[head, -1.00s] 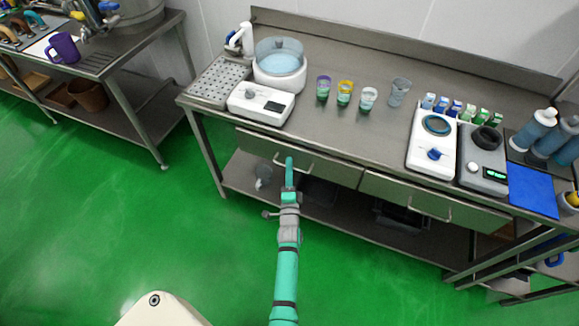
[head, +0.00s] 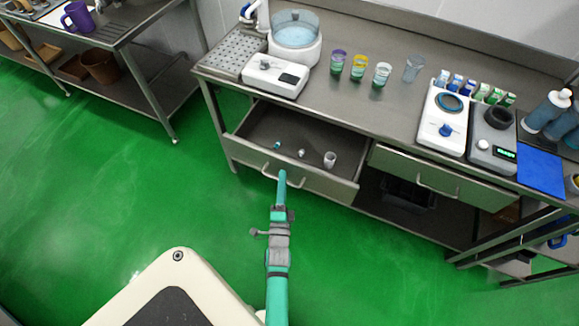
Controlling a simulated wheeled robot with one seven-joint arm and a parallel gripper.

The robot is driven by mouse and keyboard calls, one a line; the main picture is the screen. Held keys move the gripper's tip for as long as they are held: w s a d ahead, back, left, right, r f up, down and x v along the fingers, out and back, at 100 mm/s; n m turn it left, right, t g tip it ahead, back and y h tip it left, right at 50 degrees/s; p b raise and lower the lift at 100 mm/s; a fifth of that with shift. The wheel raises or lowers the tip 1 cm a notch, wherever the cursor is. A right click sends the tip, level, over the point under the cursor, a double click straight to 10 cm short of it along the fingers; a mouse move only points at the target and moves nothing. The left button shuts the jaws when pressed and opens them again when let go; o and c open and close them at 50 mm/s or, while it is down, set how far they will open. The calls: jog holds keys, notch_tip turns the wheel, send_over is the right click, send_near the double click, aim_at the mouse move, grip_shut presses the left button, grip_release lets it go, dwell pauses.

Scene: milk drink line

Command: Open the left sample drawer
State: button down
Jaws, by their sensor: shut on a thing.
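The left sample drawer (head: 234,160) under the steel bench is pulled well out. Several small items lie inside it, among them a small cup (head: 330,159) at its right and a small pale item (head: 301,153). My gripper (head: 282,178) is at the drawer's front, shut on the bar handle (head: 268,173). The arm partly covers the handle, and the fingertips are too small to see in detail. The right drawer (head: 440,180) is closed.
The bench top (head: 380,110) carries a water bath (head: 294,40), several cups, a white device (head: 440,122) and a grey device (head: 492,135). A side table (head: 110,40) stands at the left. Green floor (head: 150,200) is free in front.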

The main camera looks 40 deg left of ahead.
jog(key=shift+s+a+g+y, duration=0.15)
jog(key=shift+s+g+y, duration=0.15)
jog(key=shift+s, duration=1.6)
jog(key=c, duration=2.1)
grip_release()
jog(key=shift+w, duration=0.1)
jog(key=shift+d, duration=0.25)
